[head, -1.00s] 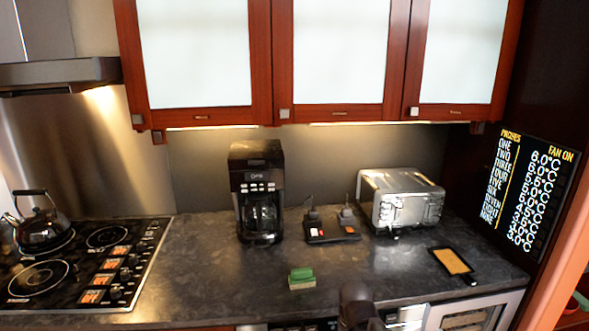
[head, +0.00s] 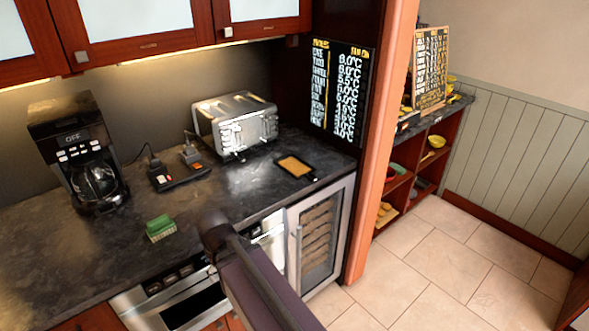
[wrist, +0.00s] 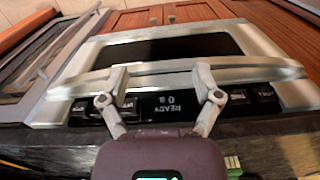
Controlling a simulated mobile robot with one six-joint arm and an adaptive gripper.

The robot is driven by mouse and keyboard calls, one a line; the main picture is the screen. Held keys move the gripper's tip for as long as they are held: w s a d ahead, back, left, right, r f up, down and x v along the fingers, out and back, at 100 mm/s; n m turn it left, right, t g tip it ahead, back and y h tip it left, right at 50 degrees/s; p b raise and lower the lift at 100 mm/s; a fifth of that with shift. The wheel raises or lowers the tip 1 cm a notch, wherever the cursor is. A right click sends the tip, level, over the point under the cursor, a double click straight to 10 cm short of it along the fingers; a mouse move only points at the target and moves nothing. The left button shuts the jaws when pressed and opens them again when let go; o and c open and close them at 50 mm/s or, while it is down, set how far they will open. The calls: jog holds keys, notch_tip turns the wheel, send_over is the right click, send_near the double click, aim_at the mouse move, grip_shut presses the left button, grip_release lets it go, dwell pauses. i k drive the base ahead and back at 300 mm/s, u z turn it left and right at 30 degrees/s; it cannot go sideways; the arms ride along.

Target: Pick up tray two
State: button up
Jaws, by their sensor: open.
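I cannot tell which thing is tray two. A small dark tray-like board with a tan middle (head: 295,167) lies flat on the counter, right of the toaster, in the head view. My gripper (wrist: 162,76) is open and empty in the wrist view, its two fingers apart in front of the microwave drawer (wrist: 165,48). The drawer looks shut, and its display reads READY. In the head view my arm hides my gripper and part of the drawer front (head: 180,302).
A glass-doored cooler (head: 318,240) stands below. Shelves (head: 425,148) hold coloured dishes at right. The tiled floor (head: 440,265) is clear.

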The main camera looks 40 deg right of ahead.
aim_at(297, 168)
jog(key=z, duration=1.7)
jog(key=i, duration=0.15)
jog(key=u, duration=0.65)
